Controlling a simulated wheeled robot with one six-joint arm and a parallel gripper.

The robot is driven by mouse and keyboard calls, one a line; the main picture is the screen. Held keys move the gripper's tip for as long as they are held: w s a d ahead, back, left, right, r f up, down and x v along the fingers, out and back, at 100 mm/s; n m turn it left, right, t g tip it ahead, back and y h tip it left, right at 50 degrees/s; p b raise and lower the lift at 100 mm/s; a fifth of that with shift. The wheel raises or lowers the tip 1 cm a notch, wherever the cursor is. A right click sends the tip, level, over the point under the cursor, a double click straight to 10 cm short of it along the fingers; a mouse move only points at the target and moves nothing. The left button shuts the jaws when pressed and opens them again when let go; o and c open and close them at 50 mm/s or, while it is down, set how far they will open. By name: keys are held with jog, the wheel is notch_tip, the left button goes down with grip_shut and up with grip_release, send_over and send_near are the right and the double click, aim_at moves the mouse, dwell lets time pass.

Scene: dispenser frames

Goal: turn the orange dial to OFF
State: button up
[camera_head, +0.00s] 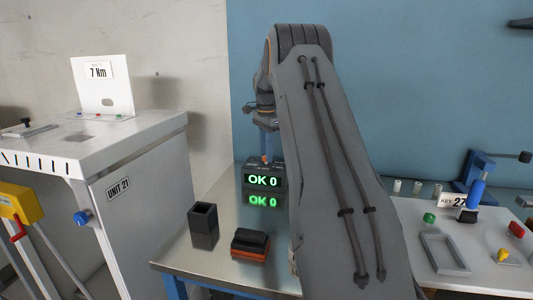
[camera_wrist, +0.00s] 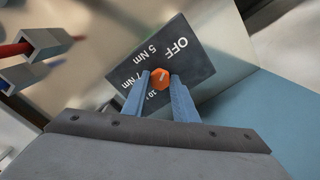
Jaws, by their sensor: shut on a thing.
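The orange dial (camera_wrist: 161,78) is a small faceted knob on a dark plate (camera_wrist: 190,62) marked OFF, 5 Nm, 7 Nm and 10 in the wrist view. A short pale mark shows on the knob, but I cannot tell which label it points at. My gripper (camera_wrist: 159,75) is shut on the dial, with one blue finger on each side. In the head view, my gripper (camera_head: 265,148) reaches down from above to the dial (camera_head: 264,159). The dial sits on top of a dark box with a green display (camera_head: 263,181) reading OK 0.
A black open holder (camera_head: 204,226) and a black-and-orange block (camera_head: 250,244) stand on the metal table in front of the box. A white cabinet (camera_head: 125,185) marked UNIT 21 is at left. A tray frame (camera_head: 445,267) and small parts lie at right.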

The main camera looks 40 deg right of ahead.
jog(key=shift+r, duration=0.15)
jog(key=o, duration=1)
jog(key=shift+o, duration=0.2)
notch_tip(320, 180, up, 8)
jog(key=shift+f+b, duration=0.15)
jog(key=shift+b, duration=0.8)
